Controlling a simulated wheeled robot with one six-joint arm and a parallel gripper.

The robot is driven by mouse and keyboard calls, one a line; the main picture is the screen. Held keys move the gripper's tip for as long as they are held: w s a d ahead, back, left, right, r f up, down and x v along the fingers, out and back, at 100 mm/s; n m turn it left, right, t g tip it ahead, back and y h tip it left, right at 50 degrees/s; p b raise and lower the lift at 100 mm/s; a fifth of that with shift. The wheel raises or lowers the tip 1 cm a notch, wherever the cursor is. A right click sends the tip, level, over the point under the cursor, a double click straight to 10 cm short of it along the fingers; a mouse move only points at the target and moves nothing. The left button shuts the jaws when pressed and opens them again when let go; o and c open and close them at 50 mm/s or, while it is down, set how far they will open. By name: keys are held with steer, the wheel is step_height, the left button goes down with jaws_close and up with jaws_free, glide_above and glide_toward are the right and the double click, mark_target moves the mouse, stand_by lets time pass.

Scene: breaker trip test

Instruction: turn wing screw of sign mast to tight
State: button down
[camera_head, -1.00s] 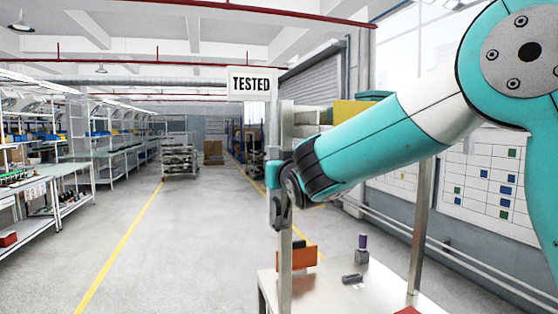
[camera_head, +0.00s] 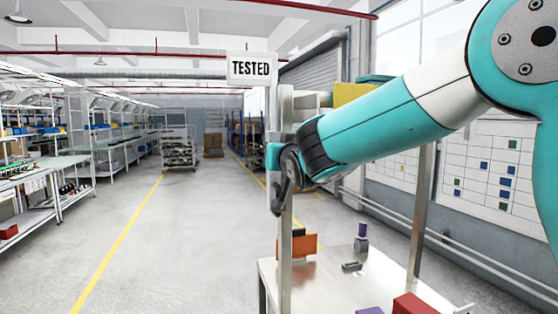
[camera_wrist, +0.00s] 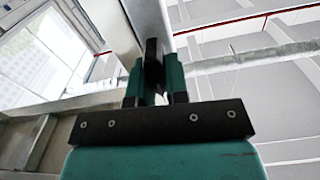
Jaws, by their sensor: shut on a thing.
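The sign mast carries a white "TESTED" sign (camera_head: 251,68) at its top in the head view. In the wrist view, a pale grey post (camera_wrist: 142,18), seemingly the mast, rises just beyond my fingers. My gripper (camera_wrist: 155,84) has its two teal fingers closed on the sides of a dark upright piece, the wing screw (camera_wrist: 153,55). The screw stands in front of the post. In the head view my gripper (camera_head: 277,197) is at the metal upright, seen small and from the side. The screw cannot be made out there, and its tightness cannot be read.
A metal bench (camera_head: 325,285) below my arm bears an orange bin (camera_head: 303,245), a small dark part (camera_head: 351,266), a purple-topped item (camera_head: 362,238) and a red box (camera_head: 413,304). Another metal post (camera_head: 420,215) stands to the right. The aisle floor (camera_head: 180,250) at left is clear.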

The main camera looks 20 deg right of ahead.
steer(key=m+b, duration=0.1)
steer(key=b, duration=0.2)
steer(key=f+m+b, duration=0.1)
steer(key=m+b, duration=0.1)
steer(key=b, duration=0.1)
steer(key=shift+d, duration=0.2)
steer(key=m+b, duration=0.7)
steer(key=m, duration=0.2)
steer(key=f+m+b, duration=0.1)
steer(key=m+b, duration=0.6)
steer(key=m, duration=0.2)
steer(key=m+b, duration=0.8)
steer(key=m, duration=0.1)
steer(key=shift+f, duration=0.35)
steer(key=shift+a+m+b, duration=0.15)
steer(key=shift+m+b, duration=0.35)
steer(key=shift+m, duration=0.75)
steer(key=shift+a+m+b, duration=0.1)
steer(key=shift+m+b, duration=0.35)
steer(key=shift+m, duration=0.8)
steer(key=shift+r, duration=0.1)
steer(key=c, duration=1.1)
jaws_free()
